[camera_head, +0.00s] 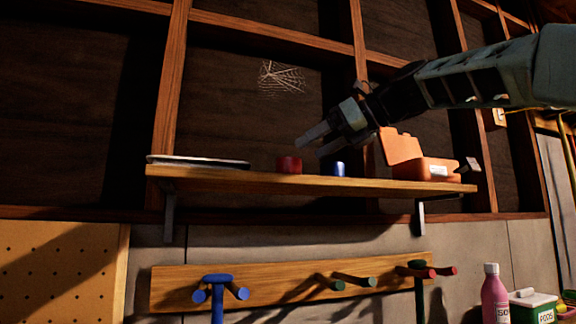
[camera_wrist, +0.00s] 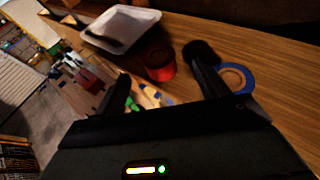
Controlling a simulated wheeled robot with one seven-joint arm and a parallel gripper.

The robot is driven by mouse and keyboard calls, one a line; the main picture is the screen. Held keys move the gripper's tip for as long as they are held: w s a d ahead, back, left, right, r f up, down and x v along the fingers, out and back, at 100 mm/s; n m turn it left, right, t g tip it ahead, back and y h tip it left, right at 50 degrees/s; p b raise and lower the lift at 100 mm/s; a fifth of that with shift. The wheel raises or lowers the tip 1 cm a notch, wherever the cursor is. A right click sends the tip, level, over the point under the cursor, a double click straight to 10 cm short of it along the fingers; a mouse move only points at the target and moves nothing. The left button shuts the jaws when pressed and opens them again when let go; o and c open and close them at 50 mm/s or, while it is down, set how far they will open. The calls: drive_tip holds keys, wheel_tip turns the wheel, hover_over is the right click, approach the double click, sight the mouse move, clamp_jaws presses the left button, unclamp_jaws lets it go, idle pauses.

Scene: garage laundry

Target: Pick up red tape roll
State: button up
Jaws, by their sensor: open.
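The red tape roll (camera_head: 289,165) sits on the wooden shelf (camera_head: 240,178), between a flat tray and a blue tape roll (camera_head: 333,168). In the wrist view the red roll (camera_wrist: 158,64) lies beyond the fingertips, between their lines and nearer the shelf's front edge. My gripper (camera_head: 318,142) is open and empty, above the shelf and up and to the right of the red roll. In the wrist view my gripper (camera_wrist: 163,88) shows its two dark fingers apart. The blue roll (camera_wrist: 236,77) is by the right finger, which covers part of it.
A pale tray (camera_head: 200,162) lies at the shelf's left end. An open orange box (camera_head: 425,168) stands at the right end, below my arm. The wall with wooden studs (camera_head: 170,90) is behind. A peg rail (camera_head: 300,283) hangs below the shelf.

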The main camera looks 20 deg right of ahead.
sight(284, 165)
drive_tip(key=p+x, duration=0.2)
drive_tip(key=x, duration=0.6)
drive_tip(key=shift+w+a+f+p, duration=0.15)
drive_tip(key=shift+w+a+p, duration=0.05)
drive_tip(key=shift+a+p, duration=0.15)
drive_tip(key=shift+c, duration=0.3)
drive_tip(key=c, duration=1)
